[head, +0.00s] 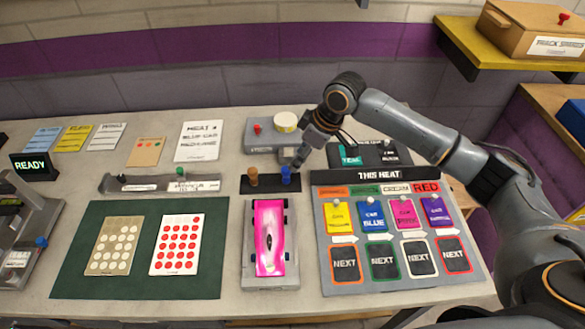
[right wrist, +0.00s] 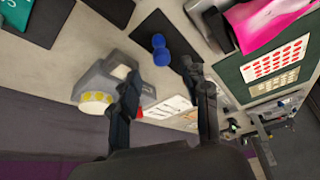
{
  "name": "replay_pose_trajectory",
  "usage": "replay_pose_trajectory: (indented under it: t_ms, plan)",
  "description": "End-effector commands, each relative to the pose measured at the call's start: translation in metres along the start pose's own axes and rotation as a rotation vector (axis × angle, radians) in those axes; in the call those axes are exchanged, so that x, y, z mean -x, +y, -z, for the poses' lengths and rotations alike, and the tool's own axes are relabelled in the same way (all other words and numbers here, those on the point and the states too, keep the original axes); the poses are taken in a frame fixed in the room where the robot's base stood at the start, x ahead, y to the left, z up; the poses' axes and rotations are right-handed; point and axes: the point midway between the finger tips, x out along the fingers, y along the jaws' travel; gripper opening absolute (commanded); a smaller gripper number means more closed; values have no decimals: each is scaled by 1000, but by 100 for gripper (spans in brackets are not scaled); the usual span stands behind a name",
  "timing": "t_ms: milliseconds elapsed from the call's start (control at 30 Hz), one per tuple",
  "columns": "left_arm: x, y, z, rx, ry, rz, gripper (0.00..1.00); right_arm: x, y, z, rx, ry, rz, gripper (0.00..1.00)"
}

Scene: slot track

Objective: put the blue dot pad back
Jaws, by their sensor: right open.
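A small blue knobbed piece (head: 286,175), which looks like the blue dot pad, stands upright at the right end of a black strip (head: 270,185). A similar brown piece (head: 253,177) stands at the strip's left end. My right gripper (head: 301,157) is open, just above and behind the blue piece, pointing down. In the right wrist view, the blue piece (right wrist: 160,49) shows beyond the two spread fingers (right wrist: 166,95), with nothing between them. It appears apart from the fingers. My left gripper is not in view.
A grey box (head: 262,142) with a red knob and yellow-white roll is behind the strip. A pink car (head: 269,235) on a grey block is in front. The THIS HEAT board (head: 330,205) is to the right; a green mat (head: 140,283) with dotted cards is left.

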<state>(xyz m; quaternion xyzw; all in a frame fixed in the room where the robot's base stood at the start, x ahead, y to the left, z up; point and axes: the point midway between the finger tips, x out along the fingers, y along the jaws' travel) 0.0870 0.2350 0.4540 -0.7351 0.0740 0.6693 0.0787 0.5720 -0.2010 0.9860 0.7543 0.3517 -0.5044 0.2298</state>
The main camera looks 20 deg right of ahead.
Motion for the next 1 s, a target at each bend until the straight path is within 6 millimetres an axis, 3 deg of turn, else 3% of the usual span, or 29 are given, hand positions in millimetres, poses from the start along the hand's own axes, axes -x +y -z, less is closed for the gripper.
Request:
replay_pose_trajectory:
  t_ms: [100,267,1000]
  plan:
    - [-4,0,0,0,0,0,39,16,0,0,0,1,-2,46]
    - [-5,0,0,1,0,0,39,26,0,0,0,0,1,46]
    - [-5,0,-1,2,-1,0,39,27,0,0,0,0,1,46]
